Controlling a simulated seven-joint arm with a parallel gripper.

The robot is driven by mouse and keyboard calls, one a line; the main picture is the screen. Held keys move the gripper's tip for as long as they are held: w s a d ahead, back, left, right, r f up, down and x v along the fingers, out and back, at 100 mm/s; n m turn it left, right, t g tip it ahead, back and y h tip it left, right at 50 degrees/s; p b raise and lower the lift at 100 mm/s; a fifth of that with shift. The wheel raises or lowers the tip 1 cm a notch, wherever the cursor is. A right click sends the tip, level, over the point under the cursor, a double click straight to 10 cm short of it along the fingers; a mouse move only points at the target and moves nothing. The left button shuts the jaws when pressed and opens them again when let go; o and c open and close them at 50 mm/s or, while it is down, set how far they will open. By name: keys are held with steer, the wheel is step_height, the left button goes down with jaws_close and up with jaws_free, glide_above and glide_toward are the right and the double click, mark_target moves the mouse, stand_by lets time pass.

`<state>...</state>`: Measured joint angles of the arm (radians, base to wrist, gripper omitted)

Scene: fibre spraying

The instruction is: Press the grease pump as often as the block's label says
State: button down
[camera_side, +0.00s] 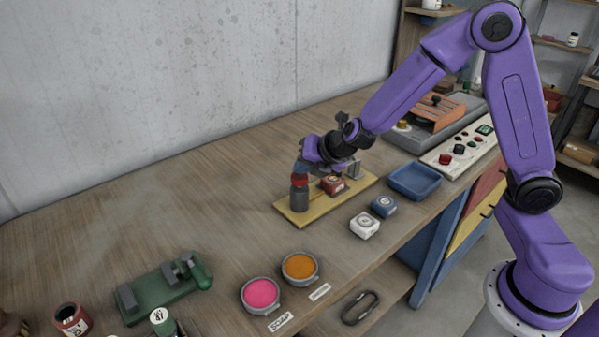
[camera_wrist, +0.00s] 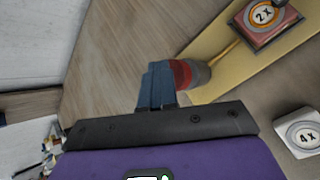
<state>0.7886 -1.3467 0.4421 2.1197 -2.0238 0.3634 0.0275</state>
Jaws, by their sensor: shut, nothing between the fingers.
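The grease pump (camera_side: 299,199) is a dark grey cylinder with a red top. It stands upright on the left part of a yellow board (camera_side: 294,220). A red block (camera_side: 333,184) lies on the same board beside the pump; its label reads 2X in the wrist view (camera_wrist: 264,14). My gripper (camera_side: 300,171) is shut and empty, right above the pump's red top. In the wrist view its blue fingers (camera_wrist: 157,86) overlap the edge of the red top (camera_wrist: 183,73); I cannot tell whether they touch it.
A white block (camera_side: 364,225) marked 4X and a blue block (camera_side: 383,206) lie in front of the board. A blue tray (camera_side: 415,181) stands to their right. Pink and orange bowls (camera_side: 300,268) and a green fixture (camera_side: 162,288) are at the front left.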

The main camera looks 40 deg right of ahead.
mark_target(303, 177)
steer(key=shift+r, duration=1)
steer(key=shift+r, duration=0.15)
steer(key=shift+r, duration=2.4)
steer(key=shift+s, duration=0.15)
steer(key=s+d+f+m+g, duration=0.1)
steer(key=s+m+g, duration=0.3)
steer(key=s, duration=1.3)
steer(key=s+d+f+m+g, duration=0.1)
steer(key=s+m+g, duration=0.4)
steer(key=s+m, duration=0.6)
steer(key=s+d, duration=0.1)
steer(key=s, duration=0.5)
steer(key=shift+d+f+m+h, duration=0.15)
steer(key=shift+d+m+h, duration=0.05)
steer(key=shift+m+h, duration=0.1)
steer(key=shift+w, duration=0.15)
